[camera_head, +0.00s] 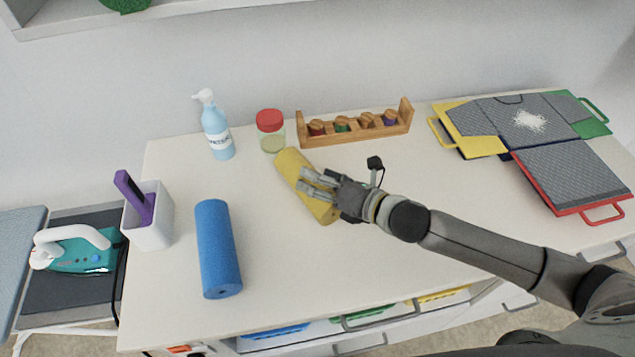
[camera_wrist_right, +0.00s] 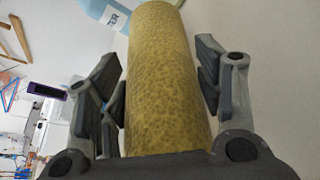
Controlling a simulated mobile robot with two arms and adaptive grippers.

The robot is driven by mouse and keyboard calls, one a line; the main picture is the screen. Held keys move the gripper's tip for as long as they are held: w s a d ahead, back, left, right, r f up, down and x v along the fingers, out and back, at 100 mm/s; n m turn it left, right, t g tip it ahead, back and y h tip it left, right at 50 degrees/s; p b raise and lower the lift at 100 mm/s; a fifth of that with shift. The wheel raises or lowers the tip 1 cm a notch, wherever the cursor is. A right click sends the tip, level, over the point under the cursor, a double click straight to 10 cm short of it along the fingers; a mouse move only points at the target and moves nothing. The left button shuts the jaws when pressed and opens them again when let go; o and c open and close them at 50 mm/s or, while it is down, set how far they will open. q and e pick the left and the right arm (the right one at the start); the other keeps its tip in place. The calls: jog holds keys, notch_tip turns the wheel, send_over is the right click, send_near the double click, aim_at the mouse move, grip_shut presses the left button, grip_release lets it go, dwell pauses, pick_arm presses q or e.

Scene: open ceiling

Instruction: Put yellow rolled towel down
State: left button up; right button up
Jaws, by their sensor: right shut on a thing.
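The yellow rolled towel (camera_head: 292,164) lies lengthwise at the middle of the white table in the head view, slanting down to the right. I cannot tell whether it touches the tabletop. My right gripper (camera_head: 312,184) is shut on its middle, and its fingers cover part of the towel. In the right wrist view the towel (camera_wrist_right: 165,80) fills the space between the two fingers of the gripper (camera_wrist_right: 165,85). My left gripper is in neither view.
The white table (camera_head: 270,260) holds a blue roll (camera_head: 218,250), a blue spray bottle (camera_head: 216,130), a red-lidded jar (camera_head: 270,132), a wooden rack (camera_head: 355,137), a white holder (camera_head: 150,228) and a grey shirt on coloured boards (camera_head: 515,122). The front middle is clear.

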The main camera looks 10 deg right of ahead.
notch_tip(320, 180, up, 2)
jog(key=shift+r+b, duration=0.15)
jog(key=shift+b, duration=0.15)
jog(key=s+a+r, duration=0.1)
jog(key=r, duration=0.1)
jog(key=s+a+r, duration=0.1)
jog(key=r, duration=0.1)
jog(key=s+a+r, duration=0.1)
jog(key=s+r, duration=0.1)
jog(key=shift+a+r, duration=0.1)
jog(key=s+a+r, duration=0.4)
jog(key=s+a, duration=0.1)
jog(key=s, duration=0.2)
jog(key=shift+a, duration=0.15)
